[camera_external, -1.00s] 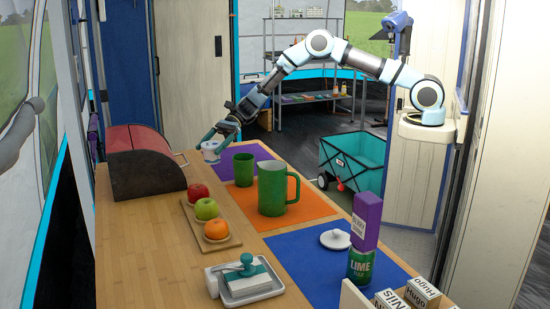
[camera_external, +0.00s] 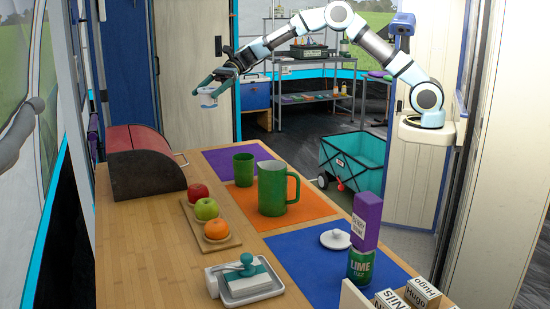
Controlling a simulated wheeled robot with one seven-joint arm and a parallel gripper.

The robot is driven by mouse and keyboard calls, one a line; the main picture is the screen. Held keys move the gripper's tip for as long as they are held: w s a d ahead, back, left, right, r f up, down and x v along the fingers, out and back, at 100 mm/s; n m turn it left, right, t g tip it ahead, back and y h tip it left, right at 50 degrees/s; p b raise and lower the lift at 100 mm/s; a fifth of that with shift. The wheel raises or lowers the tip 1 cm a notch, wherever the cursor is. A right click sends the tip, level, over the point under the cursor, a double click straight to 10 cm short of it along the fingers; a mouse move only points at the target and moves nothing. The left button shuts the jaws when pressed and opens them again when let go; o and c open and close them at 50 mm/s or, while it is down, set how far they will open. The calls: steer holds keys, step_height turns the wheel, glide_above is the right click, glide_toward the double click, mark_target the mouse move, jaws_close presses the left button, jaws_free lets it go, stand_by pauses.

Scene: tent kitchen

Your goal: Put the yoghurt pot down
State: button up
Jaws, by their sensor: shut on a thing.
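The yoghurt pot (camera_external: 207,97) is a small white pot with a bluish band. It is up in the air above the far end of the wooden table (camera_external: 128,258). My gripper (camera_external: 210,86) is shut on it from above. The pot looks roughly upright, clear of the table top. Below it and a little to the right lies the purple mat (camera_external: 222,160) at the table's far end. The fingers are small in this view and partly hidden by the pot.
A green cup (camera_external: 244,170) and a green jug (camera_external: 272,188) stand on the table by the orange mat (camera_external: 300,215). A bread bin (camera_external: 145,165) is at the far left. A fruit board (camera_external: 230,240) holds apples and an orange. A butter dish (camera_external: 248,285) is nearer.

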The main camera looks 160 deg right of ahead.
mark_target(205, 85)
step_height(205, 85, up, 4)
steer(key=shift+f, duration=0.15)
steer(key=w+a+m+h+b, duration=0.1)
steer(key=w+a+b, duration=0.15)
steer(key=w, duration=0.65)
steer(key=w+a+h+b, duration=0.1)
steer(key=w+a+b, duration=0.15)
steer(key=w, duration=0.65)
steer(key=w+a+m+g+h+b, duration=0.2)
steer(key=w+a+m+b, duration=0.15)
steer(key=w+a, duration=1.15)
steer(key=w+a+m+g+h+b, duration=0.1)
steer(key=w+a+h+b, duration=0.15)
steer(key=a, duration=1.05)
steer(key=w+a+m+g+h+b, duration=0.1)
steer(key=a+b, duration=0.3)
steer(key=a, duration=0.8)
steer(key=shift+y, duration=0.25)
steer(key=f, duration=2.8)
steer(key=shift+w+a, duration=0.1)
steer(key=shift+w, duration=0.1)
steer(key=shift+f+b, duration=0.3)
steer(key=o, duration=1.2)
steer(key=shift+c, duration=0.2)
steer(key=shift+r, duration=0.1)
